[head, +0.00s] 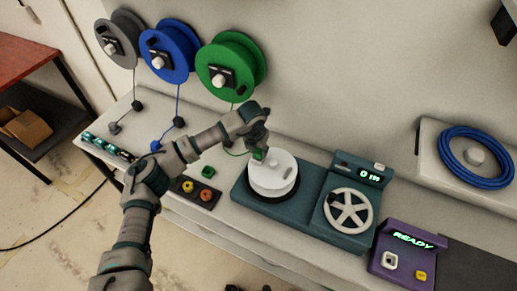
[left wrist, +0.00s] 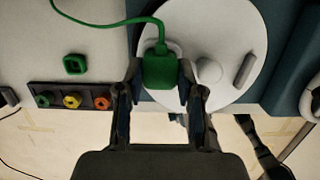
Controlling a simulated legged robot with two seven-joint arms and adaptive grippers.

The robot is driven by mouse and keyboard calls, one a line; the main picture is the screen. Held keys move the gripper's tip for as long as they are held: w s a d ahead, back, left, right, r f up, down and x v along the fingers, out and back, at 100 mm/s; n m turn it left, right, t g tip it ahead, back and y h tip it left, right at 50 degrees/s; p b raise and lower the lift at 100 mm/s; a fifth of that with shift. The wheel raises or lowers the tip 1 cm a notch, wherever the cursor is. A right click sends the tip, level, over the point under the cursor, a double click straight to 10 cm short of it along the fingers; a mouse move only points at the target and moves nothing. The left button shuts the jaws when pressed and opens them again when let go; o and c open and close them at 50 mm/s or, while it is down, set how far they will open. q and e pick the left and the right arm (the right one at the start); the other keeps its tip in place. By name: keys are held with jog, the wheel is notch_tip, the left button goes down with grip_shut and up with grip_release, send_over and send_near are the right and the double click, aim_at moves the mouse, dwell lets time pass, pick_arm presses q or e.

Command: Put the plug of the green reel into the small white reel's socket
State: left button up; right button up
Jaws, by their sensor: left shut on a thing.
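The green reel (head: 231,66) hangs on the wall, with its green cable running down to the bench. My left gripper (head: 259,148) is shut on the green plug (head: 258,156), just over the near left part of the small white reel (head: 272,173). In the left wrist view the green plug (left wrist: 160,70) sits between my fingers (left wrist: 160,85), with its cable curving off to the upper left. It overlaps the edge of the white reel (left wrist: 225,30). The socket is not clear to see, and I cannot tell whether the plug touches the reel. My right gripper is not clearly identifiable.
The white reel sits on a teal machine (head: 310,197) with a spoked wheel (head: 348,210). A green square block (head: 208,172) and a panel of coloured connectors (head: 195,192) lie to its left. A purple box (head: 401,256) reads READY. Blue (head: 170,51) and grey (head: 119,38) reels hang further left.

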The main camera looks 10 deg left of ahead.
aim_at(258, 151)
dwell(0.3)
pick_arm(q)
jog(key=o, duration=1.4)
jog(key=shift+o, duration=0.2)
jog(key=shift+r+p, duration=2.35)
jog(key=shift+r, duration=2.15)
